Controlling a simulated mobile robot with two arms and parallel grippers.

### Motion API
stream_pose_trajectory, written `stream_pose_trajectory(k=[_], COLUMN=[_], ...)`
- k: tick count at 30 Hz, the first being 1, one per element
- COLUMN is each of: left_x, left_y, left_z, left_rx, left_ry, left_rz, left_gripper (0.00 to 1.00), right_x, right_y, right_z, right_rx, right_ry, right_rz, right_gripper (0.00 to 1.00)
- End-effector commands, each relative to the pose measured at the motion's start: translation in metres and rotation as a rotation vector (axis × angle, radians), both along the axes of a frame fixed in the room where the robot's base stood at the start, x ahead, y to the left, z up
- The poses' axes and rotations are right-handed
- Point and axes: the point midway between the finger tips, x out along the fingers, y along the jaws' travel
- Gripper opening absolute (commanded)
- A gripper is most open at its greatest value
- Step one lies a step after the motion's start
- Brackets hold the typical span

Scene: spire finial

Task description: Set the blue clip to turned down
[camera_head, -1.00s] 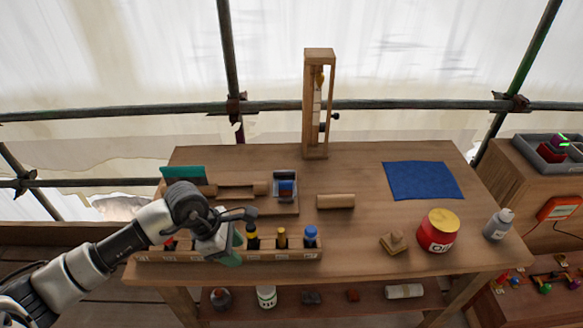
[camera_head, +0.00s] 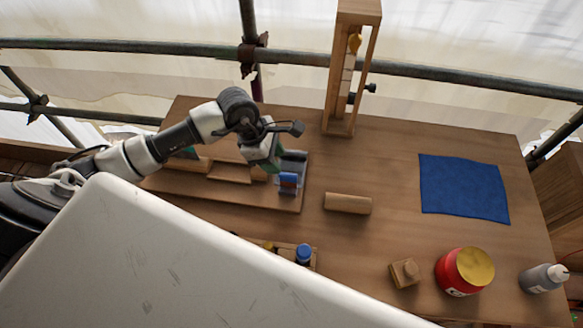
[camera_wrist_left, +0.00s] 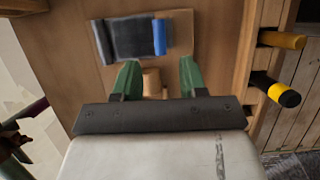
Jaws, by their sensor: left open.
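The blue clip (camera_head: 288,180) sits on a grey metal piece at the right end of a wooden board (camera_head: 250,194) on the bench. In the left wrist view the blue clip (camera_wrist_left: 160,37) is a small blue band at the right end of the dark grey piece (camera_wrist_left: 130,38). My left gripper (camera_head: 274,170) is just left of the clip and above the board in the head view. In the left wrist view its green fingers (camera_wrist_left: 158,70) are apart with nothing gripped, and the clip lies ahead of them. My right gripper is not in view.
A wooden block (camera_head: 348,203) lies right of the board. A tall wooden frame (camera_head: 340,80) stands behind. A blue cloth (camera_head: 462,188), red tin (camera_head: 462,275), small wooden block (camera_head: 404,273) and grey bottle (camera_head: 543,278) are to the right. The bench's front left is hidden.

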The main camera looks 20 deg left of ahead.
Motion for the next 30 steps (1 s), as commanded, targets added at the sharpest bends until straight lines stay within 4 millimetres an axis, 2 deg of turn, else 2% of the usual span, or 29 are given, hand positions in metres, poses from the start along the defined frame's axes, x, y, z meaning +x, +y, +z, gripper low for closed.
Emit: stream_pose_trajectory(k=[5, 9, 13, 18, 26, 30], left_x=[0.002, 0.006, 0.008, 0.009, 0.009, 0.009], left_y=[-0.015, -0.024, -0.029, -0.032, -0.032, -0.032], left_z=[-0.03, -0.054, -0.07, -0.079, -0.08, -0.08], left_rx=[-0.004, -0.003, -0.002, 0.0, 0.0, 0.0], left_ry=[0.006, 0.004, 0.002, 0.0, -0.002, -0.001], left_rz=[0.0, 0.001, 0.001, -0.001, -0.001, -0.001], left_gripper=[0.42, 0.42, 0.42, 0.42, 0.42, 0.21], right_x=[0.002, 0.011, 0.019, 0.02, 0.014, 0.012], right_y=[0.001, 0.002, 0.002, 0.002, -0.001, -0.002], right_z=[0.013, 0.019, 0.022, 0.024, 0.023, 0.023], right_rx=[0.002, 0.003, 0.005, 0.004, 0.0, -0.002], right_ry=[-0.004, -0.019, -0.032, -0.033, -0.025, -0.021], right_rz=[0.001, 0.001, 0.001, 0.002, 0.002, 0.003], right_gripper=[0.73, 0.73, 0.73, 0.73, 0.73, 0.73])
